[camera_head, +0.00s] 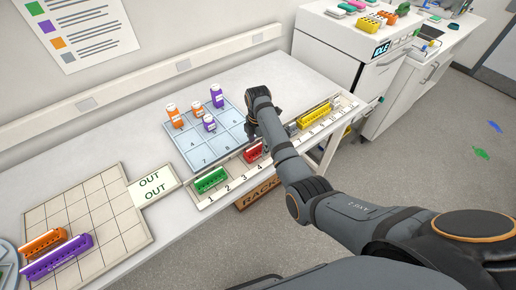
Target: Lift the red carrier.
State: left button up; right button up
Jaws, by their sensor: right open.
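The red carrier (252,154) sits in the numbered rack strip (228,187), near the slots marked 3 and 4. My right arm hides its right part. My right gripper (252,136) points down just behind the red carrier, close to the edge of the blue grid. It is open, and its fingertips are small and dark here. I cannot tell whether they touch the carrier. My left gripper is out of view.
A green carrier (211,180) and a yellow carrier (314,114) stand in the same strip. The blue grid (186,142) holds several orange and purple bottles. Orange (42,242) and purple (56,257) carriers lie on the OUT grid (110,205). An analyzer (338,42) stands at back right.

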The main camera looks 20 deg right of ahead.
jog(key=shift+f, duration=0.35)
jog(key=c, duration=1.3)
jog(key=shift+r, duration=0.15)
